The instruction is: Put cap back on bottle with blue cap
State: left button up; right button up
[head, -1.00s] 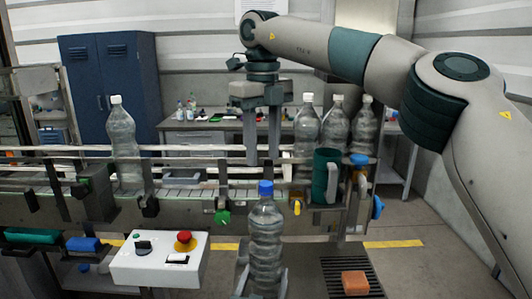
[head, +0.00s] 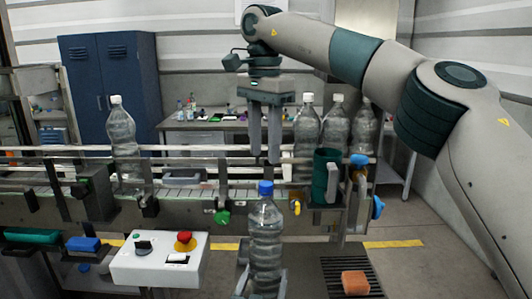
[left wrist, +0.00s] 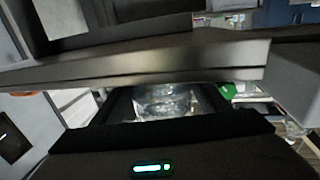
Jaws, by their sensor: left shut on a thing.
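The clear bottle (head: 265,235) stands upright at the bottom centre of the head view. Its blue cap (head: 265,188) sits on top of the neck; I cannot tell how tight it is. My left gripper (head: 261,284) is shut on the bottle low down. In the left wrist view the clear bottle (left wrist: 165,102) shows between the fingers, mostly hidden by the gripper. My right gripper (head: 265,158) points down above the blue cap, apart from it. Its two fingers have a narrow gap with nothing between them.
A conveyor (head: 185,192) with rails runs behind the bottle. A white-capped bottle (head: 122,140) stands on its left, several on its right near a teal mug-like part (head: 325,175). A control box (head: 160,259) with a red button is at front left. An orange block (head: 355,282) lies right.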

aim_at(266, 183)
jog(key=n, duration=0.4)
jog(key=shift+r+n, duration=0.1)
jog(key=shift+n, duration=0.2)
jog(key=n, duration=0.5)
jog(key=shift+d+r, duration=0.1)
jog(key=shift+d, duration=0.05)
jog(key=shift+f, duration=4)
grip_shut()
